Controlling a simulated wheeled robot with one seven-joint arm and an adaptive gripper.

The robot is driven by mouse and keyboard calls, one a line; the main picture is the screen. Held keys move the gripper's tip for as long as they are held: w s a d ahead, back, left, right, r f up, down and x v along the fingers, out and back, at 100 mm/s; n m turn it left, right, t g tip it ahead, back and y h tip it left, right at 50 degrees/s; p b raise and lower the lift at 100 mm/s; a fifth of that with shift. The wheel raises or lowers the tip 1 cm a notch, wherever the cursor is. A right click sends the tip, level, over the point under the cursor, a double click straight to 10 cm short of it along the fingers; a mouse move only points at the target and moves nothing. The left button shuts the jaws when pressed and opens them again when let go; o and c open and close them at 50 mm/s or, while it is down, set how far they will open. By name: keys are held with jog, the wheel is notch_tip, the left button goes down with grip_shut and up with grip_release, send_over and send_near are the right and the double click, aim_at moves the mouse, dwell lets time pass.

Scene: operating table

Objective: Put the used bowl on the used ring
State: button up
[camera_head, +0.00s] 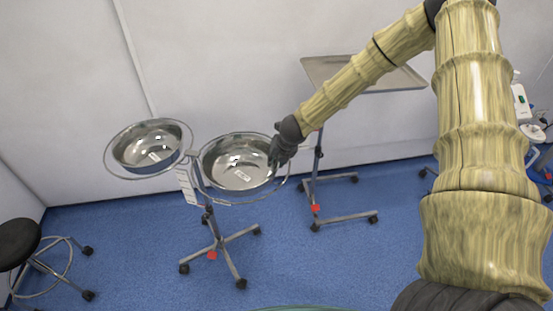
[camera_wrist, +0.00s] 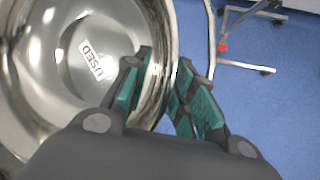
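The used bowl (camera_head: 225,170) is a shiny steel bowl at the right side of the double ring stand in the head view. In the wrist view the bowl (camera_wrist: 45,55) shows a "USED" label inside. A metal ring (camera_head: 242,203) runs around and below it; I cannot tell whether the bowl rests on it. My gripper (camera_head: 279,158) is at the bowl's right rim. In the wrist view my gripper (camera_wrist: 165,62) has its fingers apart, one inside the bowl and one outside, with the rim between them. I see no clear grip.
A second steel bowl (camera_head: 130,152) sits in the stand's left ring (camera_head: 107,160); its label is unreadable. A tray table (camera_head: 322,68) stands behind my arm, near the wall. A black stool (camera_head: 18,240) is at the far left. Blue floor lies open in front.

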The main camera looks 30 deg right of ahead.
jog(key=shift+r, duration=0.15)
jog(key=v, duration=1.2)
jog(key=shift+b, duration=0.3)
dwell(0.5)
